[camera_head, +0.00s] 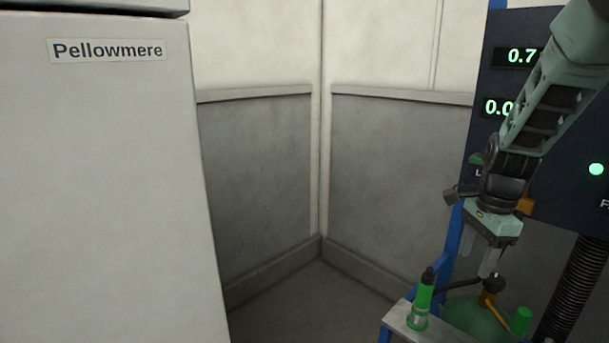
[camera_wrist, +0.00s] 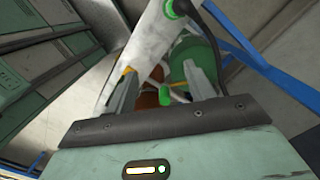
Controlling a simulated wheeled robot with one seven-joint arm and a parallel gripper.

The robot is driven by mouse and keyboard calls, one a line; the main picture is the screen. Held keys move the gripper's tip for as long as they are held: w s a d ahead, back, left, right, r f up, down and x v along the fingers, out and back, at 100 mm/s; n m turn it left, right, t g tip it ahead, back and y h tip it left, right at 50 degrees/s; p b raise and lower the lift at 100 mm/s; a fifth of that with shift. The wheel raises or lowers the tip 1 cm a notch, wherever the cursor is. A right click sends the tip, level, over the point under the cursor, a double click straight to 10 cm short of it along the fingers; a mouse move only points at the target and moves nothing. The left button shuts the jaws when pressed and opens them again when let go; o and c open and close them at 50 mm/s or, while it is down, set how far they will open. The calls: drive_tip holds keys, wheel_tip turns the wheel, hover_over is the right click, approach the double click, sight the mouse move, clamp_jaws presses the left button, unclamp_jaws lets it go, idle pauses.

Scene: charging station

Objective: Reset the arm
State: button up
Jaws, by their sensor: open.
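My gripper (camera_head: 479,262) hangs at the right of the head view, fingers pointing down, beside the dark panel and above the green tank. In the wrist view its two grey fingers (camera_wrist: 165,88) are apart with nothing held between them.
A dark panel (camera_head: 545,185) with green digits and a lit green lamp stands close behind my arm. A blue frame post (camera_head: 452,235) is near the fingers. A black ribbed hose (camera_head: 573,290) is at right. A white cabinet labelled Pellowmere (camera_head: 105,180) fills the left; the corner floor between is clear.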

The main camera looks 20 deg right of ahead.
drive_tip(key=a+n, duration=0.8)
drive_tip(key=a, duration=0.6)
drive_tip(key=s+a+r+n, duration=0.1)
drive_tip(key=s+a+n, duration=1.5)
drive_tip(key=a+n, duration=0.4)
drive_tip(key=shift+s+r+n, duration=0.35)
drive_tip(key=shift+n, duration=0.05)
